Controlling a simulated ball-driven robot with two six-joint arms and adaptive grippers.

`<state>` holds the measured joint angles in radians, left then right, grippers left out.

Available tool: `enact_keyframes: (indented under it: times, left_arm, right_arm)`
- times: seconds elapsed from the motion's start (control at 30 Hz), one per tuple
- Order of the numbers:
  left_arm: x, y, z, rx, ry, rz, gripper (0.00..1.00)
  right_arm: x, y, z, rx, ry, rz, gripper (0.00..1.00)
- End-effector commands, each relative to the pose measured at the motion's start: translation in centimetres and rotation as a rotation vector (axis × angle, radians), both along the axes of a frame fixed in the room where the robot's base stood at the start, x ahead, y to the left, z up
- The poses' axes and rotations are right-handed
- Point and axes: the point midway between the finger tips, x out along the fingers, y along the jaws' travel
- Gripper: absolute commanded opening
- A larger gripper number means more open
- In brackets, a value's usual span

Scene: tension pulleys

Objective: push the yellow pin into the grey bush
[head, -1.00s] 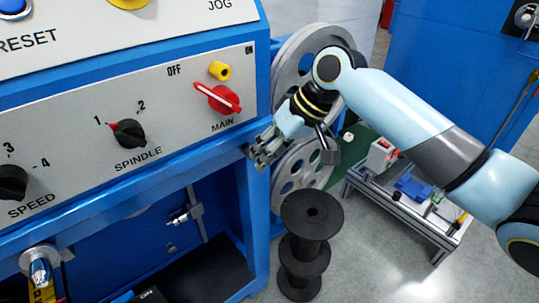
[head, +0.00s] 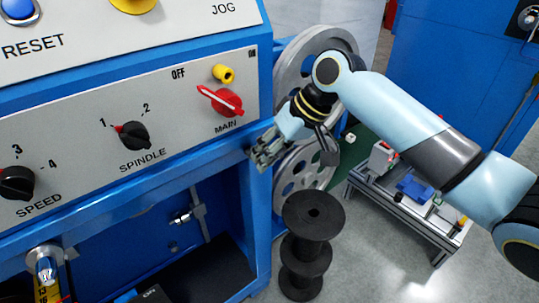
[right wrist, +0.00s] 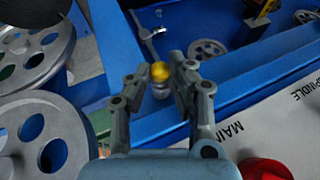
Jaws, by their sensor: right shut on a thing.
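My right gripper (head: 262,152) is at the right end of the blue machine's front, below the MAIN switch. In the right wrist view my right gripper (right wrist: 158,62) has its two fingers close on both sides of a small round yellow pin (right wrist: 160,72), and it is shut on it. A short grey piece (right wrist: 160,91) shows directly below the yellow in that view. I cannot tell whether it is the grey bush or part of the pin. The pin is too small to make out in the head view. My left gripper is not in view.
A red MAIN switch (head: 222,101) and a yellow tube-like part (head: 223,74) stick out of the panel above the gripper. Grey spoked pulleys (head: 304,172) are beside it. A black spool stack (head: 313,222) stands below. A small bench (head: 440,235) is at the right.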

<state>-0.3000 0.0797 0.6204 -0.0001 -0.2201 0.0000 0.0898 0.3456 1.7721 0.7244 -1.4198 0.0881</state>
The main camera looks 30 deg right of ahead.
Motion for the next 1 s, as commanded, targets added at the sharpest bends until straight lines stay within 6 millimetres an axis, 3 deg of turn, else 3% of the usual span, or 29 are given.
enact_keyframes:
  times: [0.37, 0.4, 0.57, 0.77, 0.87, 1.0]
  left_arm:
    - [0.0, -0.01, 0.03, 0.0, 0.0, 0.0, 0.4]
    - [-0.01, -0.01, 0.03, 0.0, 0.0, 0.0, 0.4]
    - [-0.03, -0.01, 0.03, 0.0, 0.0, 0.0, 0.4]
    - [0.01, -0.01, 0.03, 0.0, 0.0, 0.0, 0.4]
    - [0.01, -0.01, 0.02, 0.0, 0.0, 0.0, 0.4]
    - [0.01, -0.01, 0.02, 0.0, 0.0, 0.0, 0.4]
  right_arm:
    - [0.55, 0.02, 0.45, 0.0, -0.017, -0.003, 0.0]
    - [0.56, 0.01, 0.47, 0.0, -0.017, -0.003, 0.22]
    - [0.44, 0.02, 0.35, 0.0, -0.013, -0.002, 0.43]
    - [0.31, 0.01, 0.24, 0.0, -0.009, -0.002, 0.46]
    - [0.27, 0.02, 0.2, 0.0, -0.008, -0.001, 0.57]
    - [0.25, 0.02, 0.17, 0.0, -0.007, -0.002, 0.57]
